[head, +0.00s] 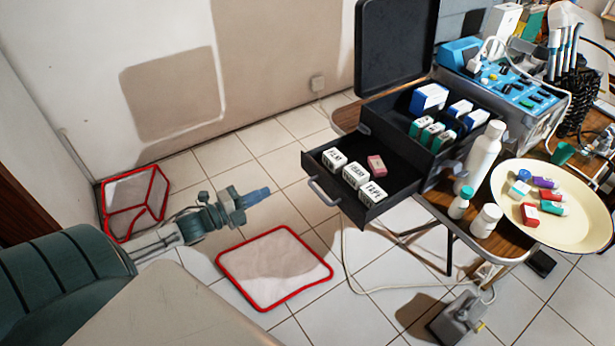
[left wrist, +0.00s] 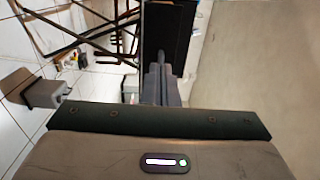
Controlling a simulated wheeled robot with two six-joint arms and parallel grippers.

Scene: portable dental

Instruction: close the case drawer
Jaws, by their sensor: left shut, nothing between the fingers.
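The black case (head: 392,98) stands on the table with its lid up. Its drawer (head: 403,180) is pulled out toward the left, with a grey handle (head: 322,192) on its front. Several white labelled boxes (head: 355,175) and a small pink box (head: 376,164) lie in the drawer. My left gripper (head: 262,196) is shut and empty, to the left of the drawer front and apart from it. In the left wrist view the shut fingers (left wrist: 161,78) point toward a black shape, probably the drawer front (left wrist: 170,30). My right gripper is not in view.
White bottles (head: 485,160) and a cream tray (head: 500,205) with small boxes stand on the table (head: 512,243) to the right of the case. A blue device (head: 500,85) stands behind. Red-edged floor patches (head: 275,265) lie below; the space between gripper and drawer looks clear.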

